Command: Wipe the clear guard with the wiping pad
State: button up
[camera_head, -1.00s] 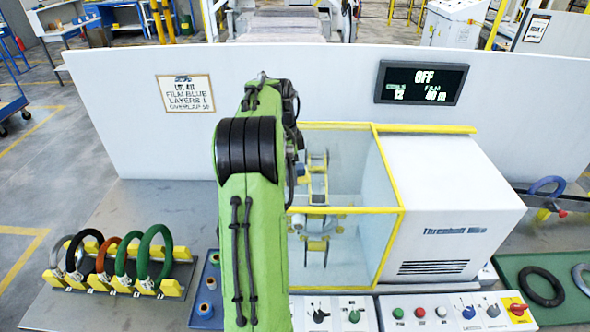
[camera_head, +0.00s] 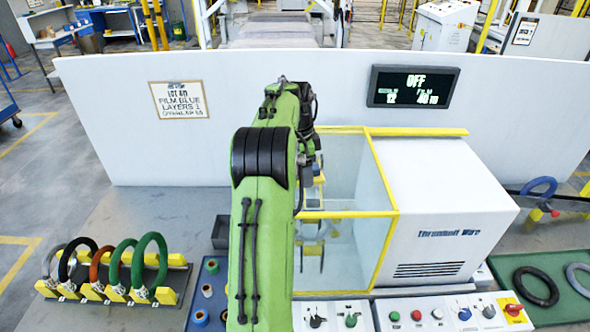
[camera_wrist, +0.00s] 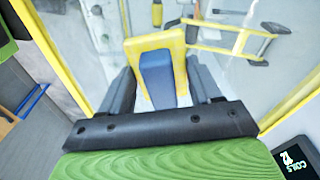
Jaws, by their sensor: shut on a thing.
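The clear guard (camera_head: 330,255) is a see-through box with yellow edges on the left of the white machine in the head view. Its panel and a yellow edge also show in the wrist view (camera_wrist: 57,62). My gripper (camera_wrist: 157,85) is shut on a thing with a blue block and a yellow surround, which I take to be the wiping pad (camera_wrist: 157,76). The pad is in front of the clear panel; I cannot tell whether it touches. In the head view my green arm hides the gripper and the guard's left part.
The white machine (camera_head: 435,205) stands right of the guard, with button panels (camera_head: 435,315) in front. A rack of several coils (camera_head: 115,280) is at left. A green mat (camera_head: 510,265) with rings lies at right.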

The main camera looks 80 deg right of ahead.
aim_at(338, 179)
jog(key=shift+s+d, duration=0.35)
jog(key=shift+s, duration=1.05)
jog(key=shift+s+d, duration=0.3)
jog(key=shift+s, duration=1.15)
jog(key=shift+s+d, duration=0.35)
jog(key=shift+s, duration=1.05)
jog(key=shift+w+a+f+b, duration=0.1)
jog(key=shift+w+a, duration=0.2)
jog(key=shift+w, duration=0.9)
jog(key=shift+w+a+b, duration=0.1)
jog(key=shift+w+a, duration=0.15)
jog(key=shift+w, duration=0.9)
jog(key=shift+w+a+f+b, duration=0.1)
jog(key=shift+w+a, duration=0.2)
jog(key=shift+w, duration=0.9)
jog(key=shift+w+a+r+p, duration=0.1)
jog(key=shift+w+a, duration=0.15)
jog(key=shift+w, duration=0.85)
jog(key=shift+w+a+r+p, duration=0.1)
jog(key=shift+w+a+p, duration=0.1)
jog(key=shift+w, duration=0.95)
jog(key=shift+w+a+r+p, duration=0.1)
jog(key=shift+w+a, duration=0.15)
jog(key=shift+w, duration=0.85)
jog(key=shift+s+r, duration=0.15)
jog(key=shift+r, duration=2.85)
jog(key=shift+r, duration=1.5)
